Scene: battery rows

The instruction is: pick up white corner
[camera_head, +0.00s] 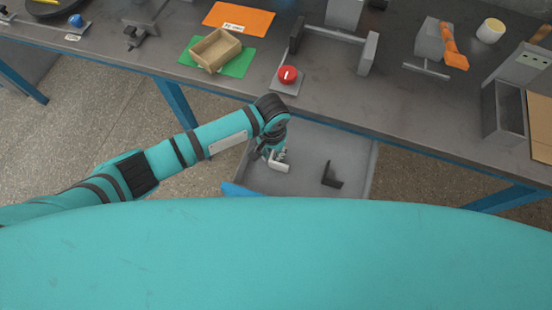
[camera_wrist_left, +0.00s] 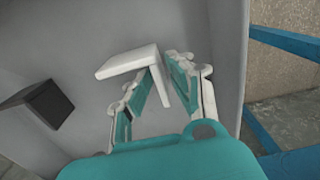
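The white corner (camera_head: 280,166) lies in the grey open drawer below the table edge. My left gripper (camera_head: 275,154) is in the drawer right at it. In the left wrist view the white corner (camera_wrist_left: 127,63) has one leg reaching down between the two fingers of my left gripper (camera_wrist_left: 163,78), and its other leg points left outside them. The fingers are apart, with gaps visible beside the leg, so the gripper looks open. Whether a finger touches the corner I cannot tell. My right gripper is not in view.
A black corner (camera_head: 332,174) lies in the same drawer (camera_head: 309,138) to the right; it also shows in the left wrist view (camera_wrist_left: 42,103). The drawer walls stand close around the gripper. On the table (camera_head: 335,97) above are a red button (camera_head: 288,75) and a wooden box (camera_head: 215,49).

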